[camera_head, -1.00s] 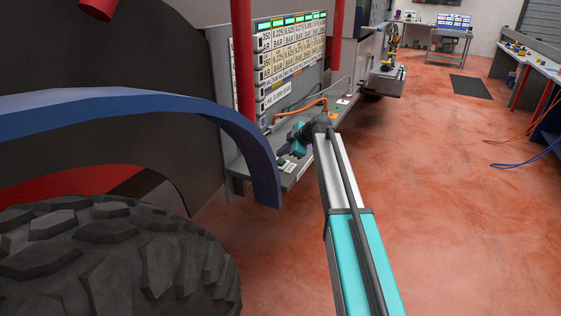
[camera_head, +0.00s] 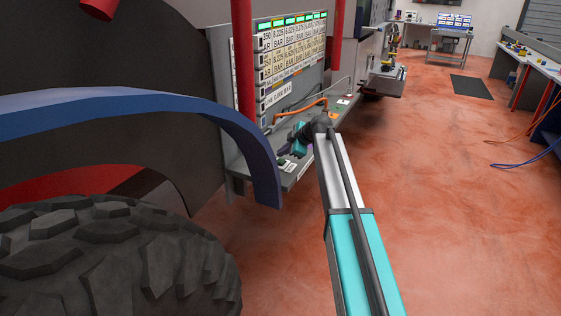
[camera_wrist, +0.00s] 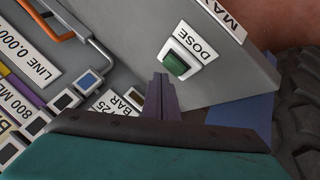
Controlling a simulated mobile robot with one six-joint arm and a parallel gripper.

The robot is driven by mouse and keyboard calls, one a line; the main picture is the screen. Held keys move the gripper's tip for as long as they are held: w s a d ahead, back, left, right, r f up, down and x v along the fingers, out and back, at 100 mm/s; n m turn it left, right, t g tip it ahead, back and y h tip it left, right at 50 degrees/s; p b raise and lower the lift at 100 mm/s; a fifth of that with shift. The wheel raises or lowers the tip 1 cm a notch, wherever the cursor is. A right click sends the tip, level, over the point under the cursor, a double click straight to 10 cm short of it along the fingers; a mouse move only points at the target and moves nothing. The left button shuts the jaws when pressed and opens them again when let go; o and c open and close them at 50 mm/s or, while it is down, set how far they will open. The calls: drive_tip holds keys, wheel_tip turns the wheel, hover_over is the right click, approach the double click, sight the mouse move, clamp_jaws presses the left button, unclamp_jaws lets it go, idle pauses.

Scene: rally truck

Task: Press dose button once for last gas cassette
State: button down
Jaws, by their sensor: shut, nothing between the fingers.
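The dose button (camera_wrist: 177,63) is a green square on a white plate marked DOSE, set on a grey shelf (camera_wrist: 125,30). In the head view the button area (camera_head: 283,163) is small, near the shelf's front end. My gripper (camera_wrist: 162,80) is shut and empty in the wrist view, its tips close beside the button. I cannot tell whether they touch it. In the head view my gripper (camera_head: 290,147) is small and partly hidden by my own wrist. The gas panel (camera_head: 290,55) shows rows of white and yellow BAR labels and a line of green displays along the top.
A red post (camera_head: 244,55) and a blue fender (camera_head: 130,105) stand close to the shelf. A large tyre (camera_head: 110,255) is at the lower left. An orange hose (camera_head: 300,108) runs over the shelf.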

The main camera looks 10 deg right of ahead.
sight(283, 161)
drive_tip(key=shift+f+b, duration=0.85)
drive_tip(key=shift+b, duration=0.2)
idle(1.0)
drive_tip(key=shift+r, duration=0.2)
idle(0.3)
drive_tip(key=shift+r, duration=0.6)
drive_tip(key=shift+r+p, duration=0.4)
drive_tip(key=shift+r, duration=2.15)
